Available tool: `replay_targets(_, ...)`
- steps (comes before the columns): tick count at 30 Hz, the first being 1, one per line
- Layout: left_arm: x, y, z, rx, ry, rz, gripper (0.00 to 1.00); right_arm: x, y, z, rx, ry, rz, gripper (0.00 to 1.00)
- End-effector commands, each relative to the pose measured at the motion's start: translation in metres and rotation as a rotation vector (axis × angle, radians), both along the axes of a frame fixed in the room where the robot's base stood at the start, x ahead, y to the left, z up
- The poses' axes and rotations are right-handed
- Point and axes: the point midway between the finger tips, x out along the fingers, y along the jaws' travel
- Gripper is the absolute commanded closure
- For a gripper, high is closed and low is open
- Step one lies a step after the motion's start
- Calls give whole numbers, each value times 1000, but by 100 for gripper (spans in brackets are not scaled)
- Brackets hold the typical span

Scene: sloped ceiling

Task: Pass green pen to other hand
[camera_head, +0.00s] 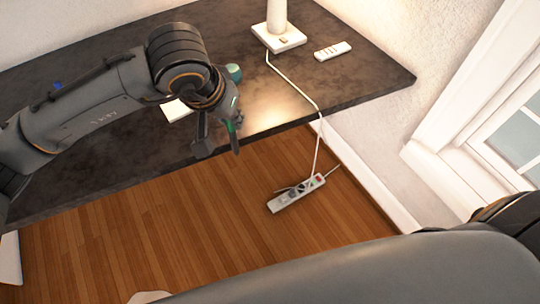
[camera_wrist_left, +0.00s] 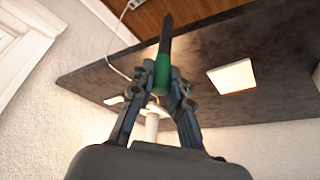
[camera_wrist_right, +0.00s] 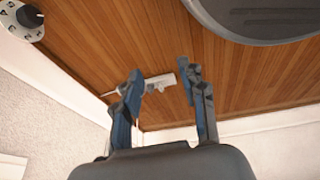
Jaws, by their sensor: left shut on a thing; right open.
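The green pen (camera_wrist_left: 162,72) is held between the fingers of my left gripper (camera_wrist_left: 161,85) in the left wrist view, its dark end pointing up in the picture. In the head view the pen (camera_head: 232,131) shows at my left gripper (camera_head: 219,136), above the front edge of the dark table, tilted downward. My left gripper is shut on it. My right gripper (camera_wrist_right: 161,88) is open and empty in the right wrist view, with floor behind its fingers. In the head view the right gripper is hidden; only part of my right arm shows at the bottom.
A power strip (camera_head: 296,193) with a cord lies on the wooden floor. A window (camera_head: 500,130) is at the right.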

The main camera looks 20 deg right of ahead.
Motion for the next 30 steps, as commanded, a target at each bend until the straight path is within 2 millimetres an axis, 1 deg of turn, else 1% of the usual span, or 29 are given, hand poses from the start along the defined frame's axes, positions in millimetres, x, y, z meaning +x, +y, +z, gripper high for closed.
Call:
replay_targets(1,0,0,0,0,0,0,98,27,-6,16,4,-69,9,58)
replay_targets(2,0,0,0,0,0,1,98,42,-7,26,10,-110,13,58)
replay_targets(3,0,0,0,0,0,1,98,61,-8,40,17,-162,22,58)
replay_targets(5,0,0,0,0,0,1,98,88,-9,63,30,-239,34,58)
replay_targets(6,0,0,0,0,0,1,98,105,-8,80,41,-290,45,58)
replay_targets(8,0,0,0,0,0,1,98,128,-5,107,59,-365,62,58)
replay_targets(9,0,0,0,0,0,1,98,143,-2,125,73,-413,74,58)
replay_targets(11,0,0,0,0,0,1,98,163,5,155,95,-487,95,58)
replay_targets(12,0,0,0,0,0,1,98,174,10,176,113,-532,108,58)
replay_targets(14,0,0,0,0,0,1,98,189,19,207,140,-600,130,58)
replay_targets(15,0,0,0,0,0,1,98,197,25,229,158,-643,147,58)
replay_targets(17,0,0,0,0,0,1,98,207,36,262,191,-709,170,58)
replay_targets(18,0,0,0,0,0,1,98,213,44,284,213,-750,185,58)
replay_targets(20,0,0,0,0,0,1,98,219,56,317,248,-808,211,58)
replay_targets(21,0,0,0,0,0,1,98,221,64,339,274,-846,226,58)
replay_targets(22,0,0,0,0,0,1,98,222,71,356,294,-875,239,58)
replay_targets(23,0,0,0,0,0,1,98,223,77,373,314,-903,252,58)
replay_targets(24,0,0,0,0,0,1,98,222,86,395,340,-936,269,58)
replay_targets(26,0,0,0,0,0,1,98,220,98,427,381,-986,291,58)
replay_targets(27,0,0,0,0,0,1,98,218,106,447,407,-1015,306,58)
replay_targets(30,0,0,0,0,0,1,98,210,121,490,467,-1076,337,58)
